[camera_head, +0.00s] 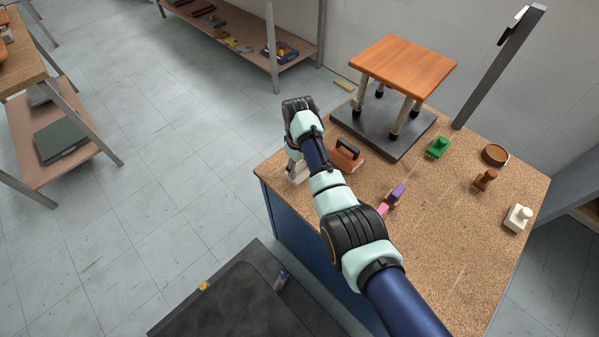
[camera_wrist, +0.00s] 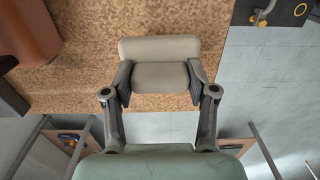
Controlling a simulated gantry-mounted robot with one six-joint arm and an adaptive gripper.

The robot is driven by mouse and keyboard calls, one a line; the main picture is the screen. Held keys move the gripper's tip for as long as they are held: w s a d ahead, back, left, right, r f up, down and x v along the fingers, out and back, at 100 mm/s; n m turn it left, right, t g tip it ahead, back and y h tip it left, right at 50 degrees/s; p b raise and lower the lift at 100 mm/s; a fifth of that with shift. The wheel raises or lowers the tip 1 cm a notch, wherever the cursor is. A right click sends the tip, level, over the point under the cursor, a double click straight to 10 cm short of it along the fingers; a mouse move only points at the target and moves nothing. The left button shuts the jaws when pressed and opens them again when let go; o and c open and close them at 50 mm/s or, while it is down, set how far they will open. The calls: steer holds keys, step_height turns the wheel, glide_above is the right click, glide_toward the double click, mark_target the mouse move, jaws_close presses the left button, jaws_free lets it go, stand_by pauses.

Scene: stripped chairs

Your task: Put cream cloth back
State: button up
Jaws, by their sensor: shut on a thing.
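The cream cloth (camera_wrist: 158,48) is a pale, padded-looking folded piece in the wrist view. My gripper (camera_wrist: 160,84) is shut on it, with one dark finger at each side. In the head view the pale cloth (camera_head: 298,174) shows at the left edge of the cork-topped table (camera_head: 455,225), under my gripper (camera_head: 295,162) and partly hidden by my arm. I cannot tell whether the cloth touches the tabletop.
An orange block with a black handle (camera_head: 346,155) sits close to the right of my gripper. A wooden stool (camera_head: 405,66) stands on a dark plate (camera_head: 372,142) behind. Green (camera_head: 438,147), brown (camera_head: 485,179) and white (camera_head: 518,218) knobbed pieces and a bowl (camera_head: 495,154) are at right.

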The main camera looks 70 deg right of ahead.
mark_target(299, 165)
step_height(299, 165, down, 2)
steer(key=shift+f+b, duration=0.25)
steer(key=shift+b, duration=0.05)
steer(key=shift+r, duration=0.1)
steer(key=o, duration=1.1)
step_height(299, 165, up, 12)
steer(key=p, duration=0.5)
steer(key=shift+p, duration=0.4)
